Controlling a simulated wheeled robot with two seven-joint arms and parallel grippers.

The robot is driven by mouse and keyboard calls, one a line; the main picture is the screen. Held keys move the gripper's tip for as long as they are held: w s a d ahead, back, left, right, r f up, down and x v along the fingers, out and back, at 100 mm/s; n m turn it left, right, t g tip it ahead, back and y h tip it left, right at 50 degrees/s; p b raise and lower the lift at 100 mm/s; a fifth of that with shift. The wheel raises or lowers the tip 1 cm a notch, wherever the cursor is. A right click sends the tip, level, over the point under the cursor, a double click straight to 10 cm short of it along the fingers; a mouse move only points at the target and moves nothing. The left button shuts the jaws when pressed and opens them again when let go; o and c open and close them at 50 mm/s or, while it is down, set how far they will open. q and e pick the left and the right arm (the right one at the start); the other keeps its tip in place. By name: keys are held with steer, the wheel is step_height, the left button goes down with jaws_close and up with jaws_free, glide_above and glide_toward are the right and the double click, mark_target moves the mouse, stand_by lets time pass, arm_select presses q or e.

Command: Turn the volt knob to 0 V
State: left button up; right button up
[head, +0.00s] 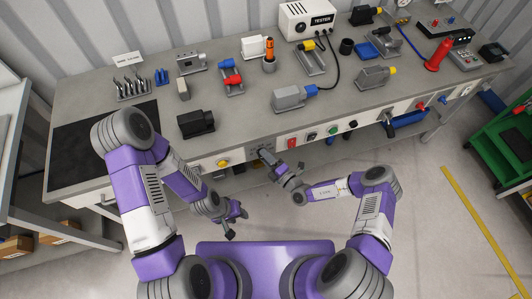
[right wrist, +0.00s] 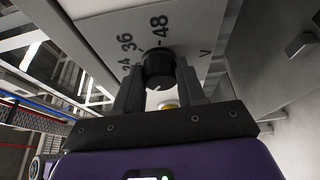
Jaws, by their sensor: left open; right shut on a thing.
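The volt knob (right wrist: 159,66) is a round black knob on a light panel (right wrist: 110,28) in the right wrist view. The panel shows the printed marks 24, 36, 48 and V; other marks are hidden. My right gripper (right wrist: 160,88) is shut on the knob, one dark finger on each side. In the head view my right gripper (head: 264,156) is at the bench's front face, and the knob is hidden there. My left gripper (head: 233,221) is open and empty, in the air in front of the bench and below the right one.
The workbench (head: 240,126) carries several motor-like units, a tester box (head: 306,20) and a red cone-shaped tool (head: 438,55). A yellow button (head: 222,163) is left of my right gripper, and a red switch (head: 292,143) is to its right. The floor in front is clear.

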steer(key=shift+a+r+n+g+h+p, duration=0.2)
steer(key=shift+n+h+p, duration=0.45)
steer(key=shift+n+p, duration=1)
steer(key=shift+d+r+n+g+h+p, duration=0.2)
steer(key=shift+n+h+p, duration=0.55)
steer(key=shift+p, duration=1.75)
steer(key=shift+a+f+n+g+h+p, duration=0.15)
steer(key=shift+n+g+h+p, duration=0.25)
steer(key=shift+n+p, duration=1.35)
steer(key=shift+r+m+p, duration=0.1)
steer(key=shift+m+p, duration=0.25)
steer(key=o, duration=1.1)
steer(key=shift+c, duration=0.2)
steer(key=v, duration=0.7)
steer(key=shift+s+p, duration=0.35)
steer(key=shift+p, duration=0.05)
